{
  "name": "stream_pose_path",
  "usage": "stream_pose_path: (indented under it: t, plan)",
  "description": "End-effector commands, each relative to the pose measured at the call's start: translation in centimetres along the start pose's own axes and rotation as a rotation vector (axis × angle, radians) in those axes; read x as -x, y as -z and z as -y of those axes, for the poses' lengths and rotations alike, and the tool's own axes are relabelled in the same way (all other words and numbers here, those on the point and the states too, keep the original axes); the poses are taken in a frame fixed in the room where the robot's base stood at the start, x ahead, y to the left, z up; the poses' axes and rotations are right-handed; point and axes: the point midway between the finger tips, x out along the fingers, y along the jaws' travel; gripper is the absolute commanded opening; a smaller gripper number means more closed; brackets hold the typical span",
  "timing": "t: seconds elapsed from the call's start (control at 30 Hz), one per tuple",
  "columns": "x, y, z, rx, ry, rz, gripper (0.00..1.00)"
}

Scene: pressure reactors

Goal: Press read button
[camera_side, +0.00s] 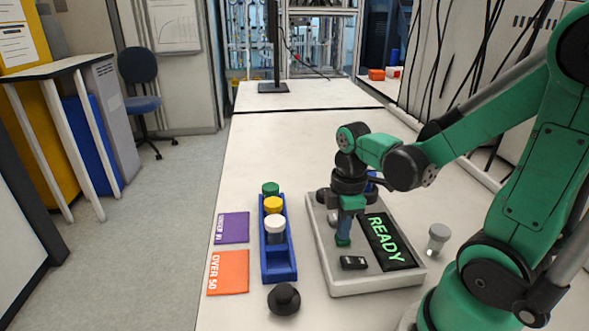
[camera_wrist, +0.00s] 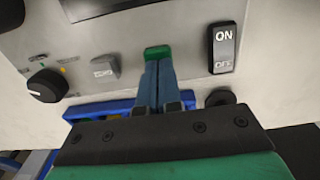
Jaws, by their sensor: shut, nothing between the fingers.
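The instrument (camera_side: 345,288) is a light grey box on the table with a dark display (camera_side: 389,241) reading "READY" in green. My gripper (camera_side: 344,236) points down at its panel, with its fingers closed together and empty. In the wrist view the fingertips (camera_wrist: 158,66) meet the near edge of a green button (camera_wrist: 157,52). I cannot tell whether they touch or press it. A black ON/OFF switch (camera_wrist: 222,47) is to the right. No button label is readable as "read".
A blue rack (camera_side: 279,262) with green-, yellow- and white-capped vials stands left of the instrument. Purple (camera_side: 232,228) and orange "OVER 50" (camera_side: 228,272) cards lie beside it. A black round object (camera_side: 284,299) is in front, and a grey-capped vial (camera_side: 438,238) is right.

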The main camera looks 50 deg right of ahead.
Motion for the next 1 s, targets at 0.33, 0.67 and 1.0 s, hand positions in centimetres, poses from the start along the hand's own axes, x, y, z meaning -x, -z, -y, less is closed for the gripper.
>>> stream_pose_path:
  t: [0.33,0.67,1.0]
  plan:
    - [-1.2,0.0,-0.1,0.000,0.001,0.000,0.00]
    - [-2.1,0.1,-0.1,0.000,-0.004,-0.003,0.00]
    - [-1.4,0.1,-0.2,0.000,-0.003,-0.002,0.00]
